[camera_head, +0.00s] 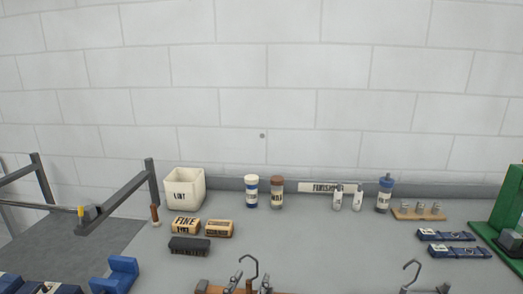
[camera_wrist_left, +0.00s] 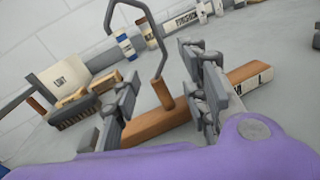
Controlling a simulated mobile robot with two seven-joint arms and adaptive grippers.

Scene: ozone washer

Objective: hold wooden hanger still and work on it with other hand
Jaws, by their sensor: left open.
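The wooden hanger lies low in the head view, with a thin metal hook (camera_head: 248,265) standing up and its brown bar (camera_head: 205,288) cut by the bottom edge. In the left wrist view, its wooden bar (camera_wrist_left: 150,127) and upright neck lie between the fingers, and the hook rises above them. My left gripper (camera_head: 251,283) is open around the hanger near the hook, with a grey finger on either side. It also shows in the left wrist view (camera_wrist_left: 162,97), with gaps beside the neck. I cannot tell whether a finger touches the bar.
A white bin (camera_head: 185,189), wooden blocks (camera_head: 185,225), a dark brush-like block (camera_head: 189,246) and several bottles stand along the back. Dark blue pieces (camera_head: 455,252) lie at right beside a green stand (camera_head: 508,210). The middle bench is clear.

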